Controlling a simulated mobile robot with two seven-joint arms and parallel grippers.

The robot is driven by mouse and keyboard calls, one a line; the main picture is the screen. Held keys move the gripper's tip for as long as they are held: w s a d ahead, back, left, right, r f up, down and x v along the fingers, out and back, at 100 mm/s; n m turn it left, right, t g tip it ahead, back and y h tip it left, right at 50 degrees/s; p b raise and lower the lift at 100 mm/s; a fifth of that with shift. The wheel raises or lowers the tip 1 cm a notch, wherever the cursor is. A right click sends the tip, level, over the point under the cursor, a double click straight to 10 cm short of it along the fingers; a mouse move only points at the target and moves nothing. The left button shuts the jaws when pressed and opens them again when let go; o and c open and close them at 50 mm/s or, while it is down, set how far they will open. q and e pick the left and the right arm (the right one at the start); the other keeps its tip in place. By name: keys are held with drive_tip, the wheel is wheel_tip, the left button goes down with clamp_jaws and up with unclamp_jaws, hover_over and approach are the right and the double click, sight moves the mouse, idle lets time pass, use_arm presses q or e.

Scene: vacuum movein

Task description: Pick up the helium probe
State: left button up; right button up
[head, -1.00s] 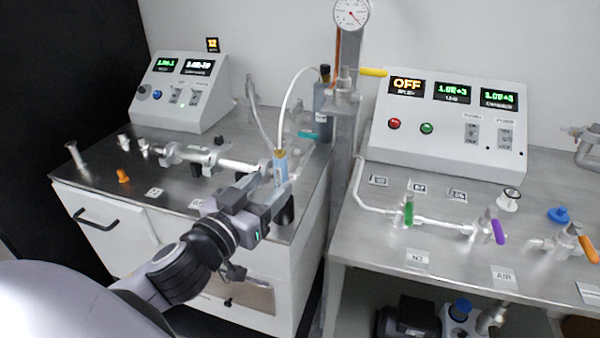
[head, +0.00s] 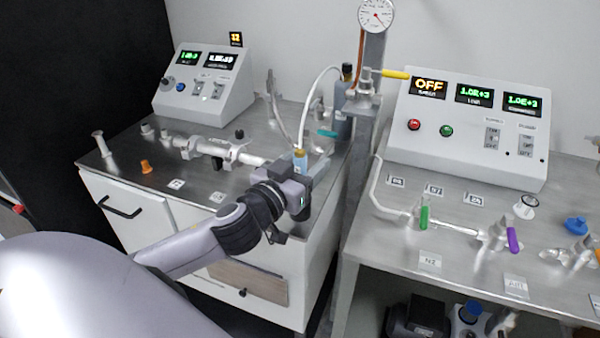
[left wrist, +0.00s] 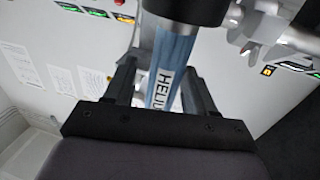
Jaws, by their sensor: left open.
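My left gripper (head: 304,177) is at the probe in the head view. In the left wrist view its fingers (left wrist: 158,88) are open, one on each side of the probe. I cannot tell whether either finger touches it. My right gripper is not in view.
A metal pipe assembly (head: 215,149) lies left of the probe on the bench. A dark bottle (head: 343,122) and a gauge post (head: 362,150) stand behind and right. The right bench (head: 455,270) carries valves and a control box (head: 468,150). An orange fitting (head: 146,167) stands front left.

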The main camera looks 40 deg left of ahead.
use_arm(q)
clamp_jaws()
wheel_tip(320, 180, up, 20)
drive_tip(key=p, duration=0.2)
idle(0.6)
